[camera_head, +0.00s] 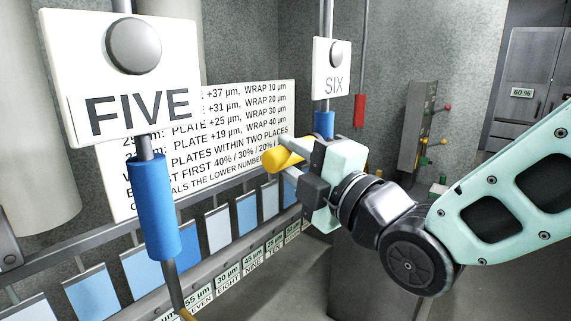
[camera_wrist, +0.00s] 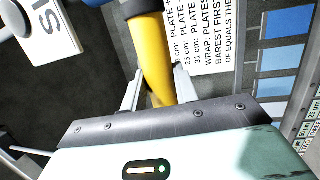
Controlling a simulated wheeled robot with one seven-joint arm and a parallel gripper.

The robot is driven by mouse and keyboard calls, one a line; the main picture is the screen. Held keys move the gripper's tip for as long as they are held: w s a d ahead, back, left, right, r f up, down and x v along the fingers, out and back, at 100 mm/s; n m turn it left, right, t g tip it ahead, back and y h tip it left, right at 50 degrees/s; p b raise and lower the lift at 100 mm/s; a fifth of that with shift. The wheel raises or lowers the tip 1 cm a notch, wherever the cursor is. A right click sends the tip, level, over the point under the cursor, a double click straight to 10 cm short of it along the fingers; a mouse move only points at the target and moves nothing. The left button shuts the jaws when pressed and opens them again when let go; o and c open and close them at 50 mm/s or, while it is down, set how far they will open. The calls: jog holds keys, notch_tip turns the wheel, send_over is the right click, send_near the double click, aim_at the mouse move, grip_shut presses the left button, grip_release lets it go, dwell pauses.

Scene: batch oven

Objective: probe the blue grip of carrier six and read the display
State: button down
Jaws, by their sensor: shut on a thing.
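My gripper (camera_head: 293,156) is shut on a yellow tool (camera_head: 275,160), beside the rod below the SIX plate (camera_head: 331,67). The blue grip of carrier six (camera_head: 323,124) hangs just under that plate, partly hidden behind my gripper. In the wrist view, the yellow tool (camera_wrist: 153,55) stands between my fingers (camera_wrist: 155,88), with a dark end at the top edge. A bit of blue (camera_wrist: 97,3) shows beside that end; whether they touch I cannot tell. The SIX plate (camera_wrist: 45,30) is at upper left there. No readout on the tool is visible.
Carrier FIVE's plate (camera_head: 122,75) and blue grip (camera_head: 153,207) hang close at left. A printed wall chart (camera_head: 245,130) is behind, above a rail of blue swatches (camera_head: 247,214). A red grip (camera_head: 359,111) hangs farther back. A control panel (camera_head: 412,125) stands at right.

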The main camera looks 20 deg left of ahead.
jog(key=shift+w+d, duration=0.25)
jog(key=shift+w, duration=0.35)
dwell(2.6)
jog(key=shift+s, duration=0.1)
jog(key=shift+s+a+b, duration=0.25)
jog(key=shift+s+b, duration=0.25)
jog(key=shift+s, duration=0.05)
jog(key=shift+s+a+b, duration=0.25)
jog(key=shift+s+b, duration=0.2)
jog(key=shift+s, duration=0.1)
jog(key=shift+s+a+b, duration=0.35)
jog(key=shift+s+b, duration=0.05)
jog(key=shift+s, duration=0.45)
jog(key=shift+s+a+b, duration=0.35)
jog(key=shift+s+a, duration=0.05)
jog(key=shift+s, duration=0.5)
jog(key=shift+s+a+b, duration=0.35)
jog(key=shift+s+b, duration=0.05)
jog(key=shift+s, duration=0.45)
